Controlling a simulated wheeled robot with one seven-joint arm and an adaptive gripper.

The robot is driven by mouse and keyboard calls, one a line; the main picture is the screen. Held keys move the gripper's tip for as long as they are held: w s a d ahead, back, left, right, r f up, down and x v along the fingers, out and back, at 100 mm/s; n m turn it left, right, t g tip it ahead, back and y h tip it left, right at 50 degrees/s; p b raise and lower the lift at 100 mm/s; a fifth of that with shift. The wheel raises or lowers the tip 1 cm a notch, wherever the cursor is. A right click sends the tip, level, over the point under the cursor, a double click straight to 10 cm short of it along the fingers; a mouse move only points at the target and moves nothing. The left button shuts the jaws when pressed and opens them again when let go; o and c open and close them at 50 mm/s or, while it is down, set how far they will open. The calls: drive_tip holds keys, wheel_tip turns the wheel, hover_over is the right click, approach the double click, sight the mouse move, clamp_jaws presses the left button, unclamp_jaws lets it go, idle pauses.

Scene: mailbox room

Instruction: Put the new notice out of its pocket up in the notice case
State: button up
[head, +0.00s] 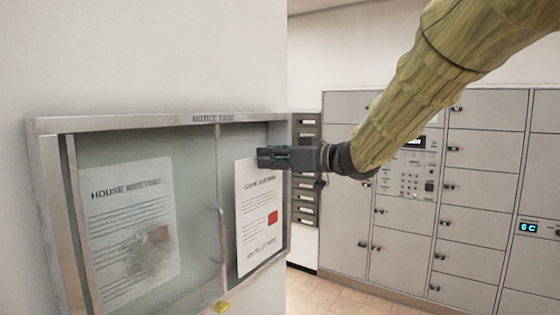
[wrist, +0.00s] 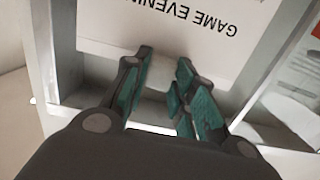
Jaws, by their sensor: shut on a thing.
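The new notice (head: 257,215), a white sheet with a red patch, stands upright in the right half of the notice case (head: 150,122). Its heading reads "GAME EVENING" upside down in the wrist view (wrist: 190,25). My gripper (head: 270,157) is shut on its top edge; the wrist view shows the teal-padded fingers (wrist: 165,78) on either side of that edge. I cannot tell whether the sheet touches the case's back. A glass pane (head: 200,170) covers the left half, with the "HOUSE MEETING" notice (head: 130,230) behind it.
A grey rack with several slots (head: 306,180) hangs just right of the case. Grey lockers (head: 485,190) with a keypad panel (head: 412,180) line the back wall. Tiled floor (head: 330,295) shows below.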

drive_tip(key=shift+x, duration=0.8)
drive_tip(key=shift+w+a+r, duration=0.1)
drive_tip(key=shift+w+a, duration=0.15)
drive_tip(key=shift+a, duration=0.05)
drive_tip(key=shift+p+x, duration=0.9)
drive_tip(key=shift+x, duration=0.45)
drive_tip(key=shift+r+p, duration=0.1)
drive_tip(key=shift+p, duration=0.7)
drive_tip(key=shift+w+a, duration=0.35)
drive_tip(key=shift+a, duration=0.15)
idle(0.9)
drive_tip(key=o, duration=1)
drive_tip(key=shift+d, duration=0.1)
